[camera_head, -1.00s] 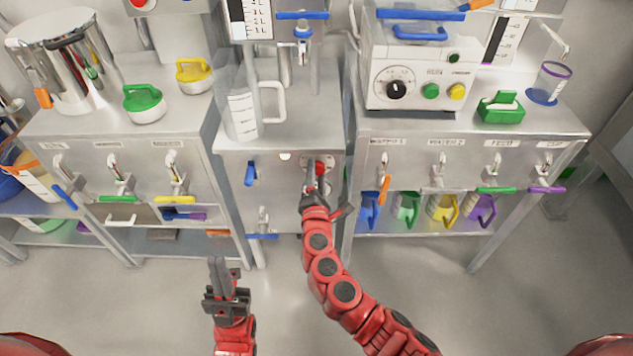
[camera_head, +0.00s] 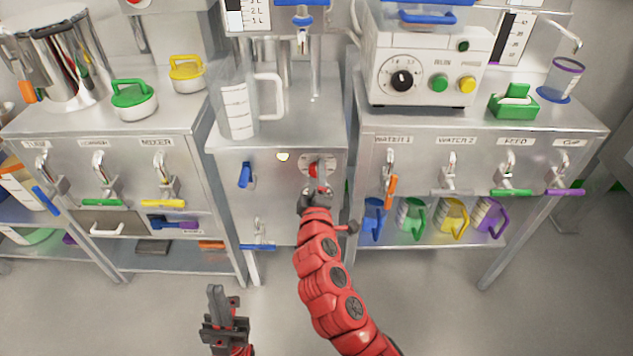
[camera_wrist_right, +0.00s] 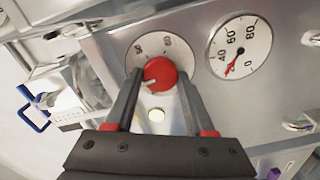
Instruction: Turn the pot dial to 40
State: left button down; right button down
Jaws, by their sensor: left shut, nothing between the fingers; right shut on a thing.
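The pot dial is a round red knob (camera_wrist_right: 160,73) with a white pointer mark, on a pale numbered scale plate (camera_wrist_right: 139,50) on the middle cabinet's front. In the right wrist view the pointer faces lower left; some numbers are covered, and I cannot tell its exact reading. My right gripper (camera_wrist_right: 157,88) is shut on the knob, one finger on each side. In the head view my right gripper (camera_head: 318,188) covers much of the red knob (camera_head: 314,169). My left gripper (camera_head: 217,297) is shut and empty, low in front of the cabinets.
A round gauge (camera_wrist_right: 240,47) with a red needle sits beside the dial. A blue-handled valve (camera_head: 245,174) and a small lit lamp (camera_head: 283,156) are left of the dial. A clear jug (camera_head: 238,108) stands on top. The floor in front is clear.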

jog(key=shift+f+m+b, duration=0.1)
jog(key=shift+m+b, duration=0.2)
jog(key=shift+m, duration=0.2)
jog(key=shift+c, duration=1.3)
grip_release()
jog(key=s+p, duration=0.1)
jog(key=s, duration=1.6)
jog(key=shift+s, duration=0.2)
